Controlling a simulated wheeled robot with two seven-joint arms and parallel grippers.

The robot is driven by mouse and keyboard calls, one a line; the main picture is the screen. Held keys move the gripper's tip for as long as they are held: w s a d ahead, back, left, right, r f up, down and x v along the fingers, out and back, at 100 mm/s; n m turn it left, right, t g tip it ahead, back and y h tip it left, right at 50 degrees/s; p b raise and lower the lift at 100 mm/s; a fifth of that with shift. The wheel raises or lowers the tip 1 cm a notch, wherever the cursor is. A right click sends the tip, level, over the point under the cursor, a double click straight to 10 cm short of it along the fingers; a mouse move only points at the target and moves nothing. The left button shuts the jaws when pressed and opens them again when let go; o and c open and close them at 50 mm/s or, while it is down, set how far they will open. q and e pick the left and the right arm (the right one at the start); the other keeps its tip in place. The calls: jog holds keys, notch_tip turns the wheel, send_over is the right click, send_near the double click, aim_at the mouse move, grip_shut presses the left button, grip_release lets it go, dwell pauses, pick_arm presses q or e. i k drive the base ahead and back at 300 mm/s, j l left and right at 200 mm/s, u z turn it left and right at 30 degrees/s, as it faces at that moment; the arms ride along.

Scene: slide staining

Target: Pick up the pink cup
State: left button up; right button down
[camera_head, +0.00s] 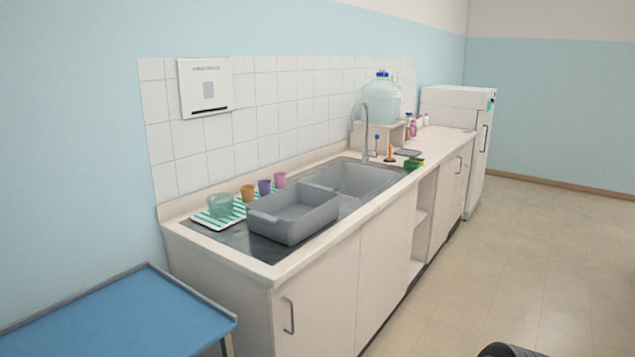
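The pink cup (280,180) stands upright at the back of the counter, near the tiled wall. It is the rightmost in a row with a purple cup (264,187) and an orange cup (247,193) to its left. Its lower part is close behind the rim of a grey tub, as seen from here. Neither of my grippers can be made out in this view. A dark rounded piece shows at the bottom edge, and I cannot tell which part it is.
The grey tub (318,217) stands in front of the cups, left of the sink (372,180) with its tall faucet (365,125). A greenish bowl (221,205) sits on a striped mat (203,221). A blue-topped table (120,317) is at lower left. The floor (530,240) at right is clear.

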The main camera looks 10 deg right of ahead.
aim_at(280, 179)
jog(key=i+l+u, duration=0.1)
jog(key=i+l, duration=0.15)
jog(key=l, duration=0.3)
jog(key=i+l, duration=0.25)
jog(key=l, duration=0.3)
jog(key=i+l+u, duration=0.15)
jog(key=l, duration=0.4)
jog(key=i+l+u, duration=0.1)
jog(key=i+l, duration=0.15)
jog(key=l, duration=0.35)
jog(key=i+l, duration=0.2)
jog(key=l, duration=0.4)
jog(key=i+l+u, duration=0.15)
jog(key=l, duration=0.45)
jog(key=i+l, duration=0.2)
jog(key=l, duration=0.4)
jog(key=i+l+u, duration=0.15)
jog(key=l, duration=0.45)
